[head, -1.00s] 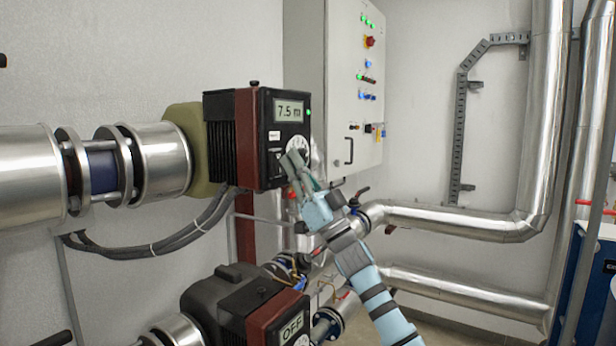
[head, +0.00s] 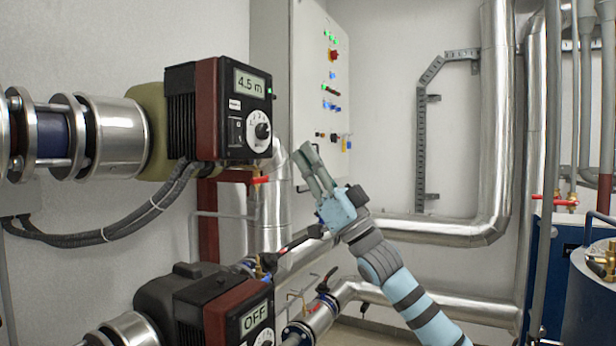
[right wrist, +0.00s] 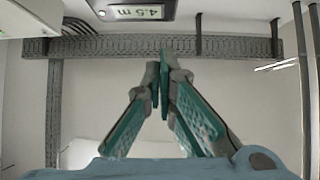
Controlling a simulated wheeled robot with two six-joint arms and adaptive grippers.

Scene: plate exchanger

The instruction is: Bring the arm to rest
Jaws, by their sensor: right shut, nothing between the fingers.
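My right arm (head: 388,268) reaches up from the lower right in the head view. Its gripper (head: 306,150) is to the right of the upper pump's dial, apart from it, with nothing between the fingers. In the right wrist view the fingertips (right wrist: 159,72) meet and are empty. The upper pump (head: 219,110) has a red and black housing, a display reading 4.5 m and a white dial (head: 262,130). Its display also shows at the top of the right wrist view (right wrist: 141,12). My left gripper is not in view.
A lower pump (head: 205,308) displays OFF. A grey control cabinet (head: 300,70) with lit buttons is on the wall behind my gripper. Silver pipes (head: 440,232) run behind my arm. Blue equipment (head: 560,270) stands at right. Open air lies right of the gripper.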

